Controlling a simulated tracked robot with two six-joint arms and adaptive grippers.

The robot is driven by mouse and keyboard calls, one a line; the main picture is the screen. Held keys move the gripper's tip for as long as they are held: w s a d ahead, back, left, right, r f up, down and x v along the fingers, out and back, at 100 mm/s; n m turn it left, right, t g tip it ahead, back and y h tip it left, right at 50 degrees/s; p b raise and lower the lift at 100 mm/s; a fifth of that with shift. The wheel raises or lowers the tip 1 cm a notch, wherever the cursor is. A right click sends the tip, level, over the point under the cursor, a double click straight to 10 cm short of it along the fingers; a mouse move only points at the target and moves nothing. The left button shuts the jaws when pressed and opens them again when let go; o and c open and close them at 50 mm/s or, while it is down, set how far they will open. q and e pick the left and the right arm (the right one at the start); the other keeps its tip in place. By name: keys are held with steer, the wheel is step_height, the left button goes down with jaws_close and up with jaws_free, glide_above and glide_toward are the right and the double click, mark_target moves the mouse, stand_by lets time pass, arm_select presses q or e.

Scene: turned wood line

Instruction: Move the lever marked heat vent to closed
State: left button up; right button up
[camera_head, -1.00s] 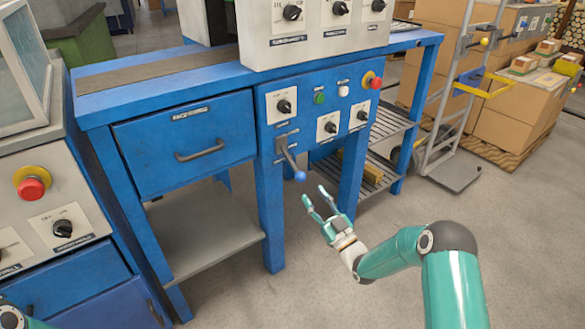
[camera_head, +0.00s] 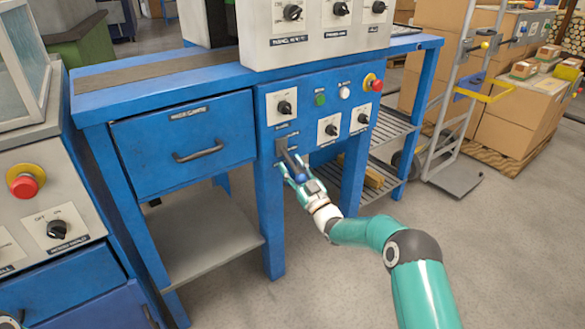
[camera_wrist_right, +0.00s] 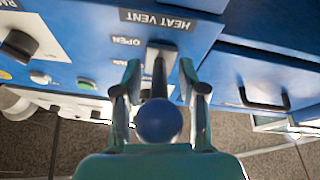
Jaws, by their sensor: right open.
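The heat vent lever (camera_head: 288,160) sticks out of the blue bench front and ends in a blue ball knob (camera_head: 300,178). In the right wrist view the knob (camera_wrist_right: 158,122) lies between the fingers, with the lever's dark rod behind it. The HEAT VENT label (camera_wrist_right: 158,20) and an OPEN label (camera_wrist_right: 126,41) show by its plate; another label is partly hidden by a finger. My right gripper (camera_head: 293,171) is open, its fingers on either side of the lever; I cannot tell whether they touch it. It also shows in the wrist view (camera_wrist_right: 160,72).
Black knobs (camera_head: 284,108), a green button (camera_head: 320,99) and a red stop button (camera_head: 376,85) sit close above the lever. A drawer (camera_head: 185,140) is to its left. Shelves (camera_head: 390,130) lie to the right. The floor in front is clear.

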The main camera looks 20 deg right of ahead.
steer(key=shift+c, duration=0.3)
jaws_close()
